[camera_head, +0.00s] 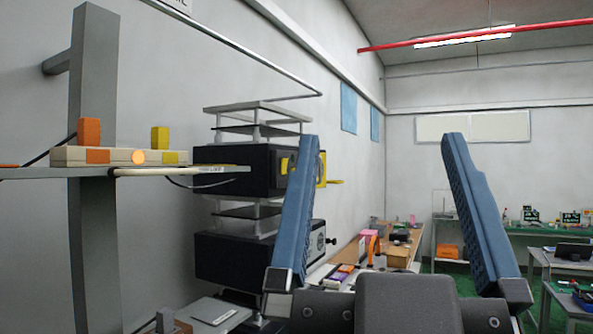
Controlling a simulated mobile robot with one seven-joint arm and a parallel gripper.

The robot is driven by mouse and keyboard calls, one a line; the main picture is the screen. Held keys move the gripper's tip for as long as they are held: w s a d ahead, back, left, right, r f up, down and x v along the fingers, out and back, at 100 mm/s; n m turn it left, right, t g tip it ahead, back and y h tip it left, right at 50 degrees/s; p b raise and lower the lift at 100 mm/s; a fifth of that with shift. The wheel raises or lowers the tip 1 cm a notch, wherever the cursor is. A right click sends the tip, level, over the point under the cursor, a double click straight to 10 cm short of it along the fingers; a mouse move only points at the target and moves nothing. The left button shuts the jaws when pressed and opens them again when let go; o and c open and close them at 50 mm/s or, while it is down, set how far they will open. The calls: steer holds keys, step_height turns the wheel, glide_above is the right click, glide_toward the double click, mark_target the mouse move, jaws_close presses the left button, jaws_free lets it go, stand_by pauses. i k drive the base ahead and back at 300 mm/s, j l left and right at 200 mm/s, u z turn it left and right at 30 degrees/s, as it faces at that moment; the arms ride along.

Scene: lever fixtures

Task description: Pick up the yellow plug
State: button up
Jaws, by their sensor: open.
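The yellow plug (160,138) is a small upright block near the right end of a beige power strip (125,157). An orange plug (93,132) stands at the strip's left part. The strip lies on a grey shelf (205,171) fixed to a grey post at the left. My gripper (381,140) has two blue fingers spread wide apart, with nothing between them. It is to the right of the yellow plug and apart from it.
Black boxes (236,171) on a metal rack stand against the wall, between the shelf and my gripper. A yellow part (321,169) shows behind the left finger. A cable hangs under the shelf. Cluttered benches (400,245) stand farther back.

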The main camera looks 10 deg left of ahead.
mark_target(159, 137)
steer(key=i+u, duration=0.85)
steer(key=i+l+u, duration=0.25)
steer(key=u, duration=0.15)
